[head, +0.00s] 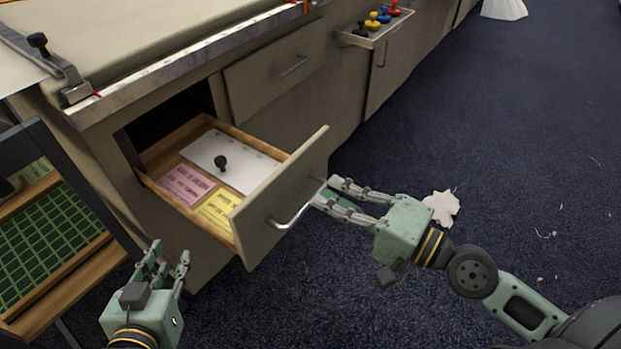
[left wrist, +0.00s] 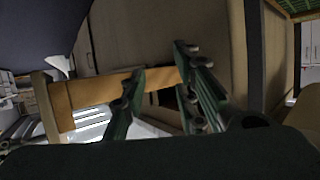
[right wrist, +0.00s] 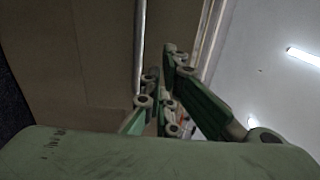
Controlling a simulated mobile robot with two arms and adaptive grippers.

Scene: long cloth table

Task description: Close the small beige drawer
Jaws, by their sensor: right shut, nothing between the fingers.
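The small beige drawer (head: 290,190) is pulled well out of the cabinet. Its front panel has a curved metal handle (head: 296,214). Inside lie a white sheet, a pink card, a yellow card and a dark knob. My right gripper (head: 324,192) is shut and empty, with its fingertips at the outer face of the panel near the handle's right end. Whether they touch is unclear. The panel fills much of the right wrist view (right wrist: 70,60). My left gripper (head: 168,258) is open and empty, left of and below the drawer; the drawer's wooden side shows in the left wrist view (left wrist: 105,90).
A closed drawer (head: 275,75) sits to the right in the same cabinet. Further along, a small tray (head: 375,38) holds several coloured knobs. A rack with a green grid (head: 45,250) stands at the left. Crumpled white scrap (head: 443,205) lies on the dark carpet, otherwise mostly clear.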

